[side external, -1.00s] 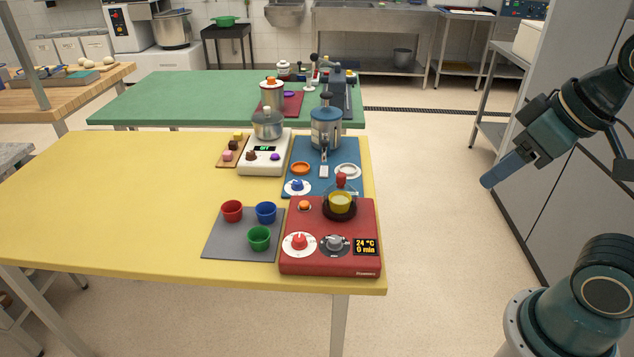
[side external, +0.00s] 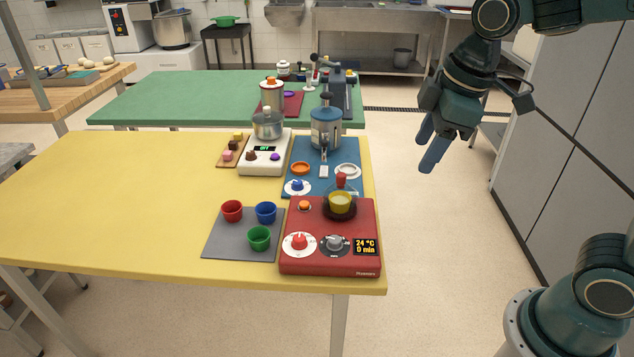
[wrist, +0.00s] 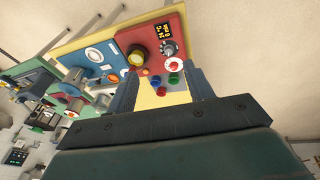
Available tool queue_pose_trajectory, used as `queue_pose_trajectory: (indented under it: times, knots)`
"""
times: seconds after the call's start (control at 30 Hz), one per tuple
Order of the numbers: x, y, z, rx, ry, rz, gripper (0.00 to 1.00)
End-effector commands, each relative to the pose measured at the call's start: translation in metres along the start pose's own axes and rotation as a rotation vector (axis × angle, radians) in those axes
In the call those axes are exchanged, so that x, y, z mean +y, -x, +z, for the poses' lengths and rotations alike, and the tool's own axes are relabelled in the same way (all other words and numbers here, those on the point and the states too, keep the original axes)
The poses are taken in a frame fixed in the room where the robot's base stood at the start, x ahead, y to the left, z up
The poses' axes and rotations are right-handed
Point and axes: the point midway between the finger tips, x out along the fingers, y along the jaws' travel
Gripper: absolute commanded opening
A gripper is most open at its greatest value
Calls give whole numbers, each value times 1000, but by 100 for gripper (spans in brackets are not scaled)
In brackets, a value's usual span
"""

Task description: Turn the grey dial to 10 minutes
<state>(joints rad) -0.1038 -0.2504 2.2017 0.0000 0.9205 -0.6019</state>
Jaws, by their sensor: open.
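The grey dial (side external: 335,243) sits on the front of the red hotplate unit (side external: 327,268), right of a red dial (side external: 299,242) and left of a small display (side external: 366,247) reading 24 °C and 0 min. The grey dial also shows in the wrist view (wrist: 169,49), near the top. My gripper (side external: 430,150) is open and empty, in the air to the right of and above the yellow table, well apart from the dial. In the wrist view its two fingers (wrist: 162,92) stand apart with nothing held between them.
A blue mat (side external: 327,180) with a press lies behind. The yellow table's (side external: 110,210) left half is clear.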

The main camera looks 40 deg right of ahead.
Motion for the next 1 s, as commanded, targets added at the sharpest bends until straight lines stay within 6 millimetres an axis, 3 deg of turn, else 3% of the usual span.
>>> queue_pose_trajectory:
  times: [0.6, 0.8, 1.0]
  knots:
    - [14, -100, -90, -123, 657, -176, 52]
    - [12, -129, -106, -139, 806, -223, 52]
    - [11, -139, -112, -142, 861, -240, 52]
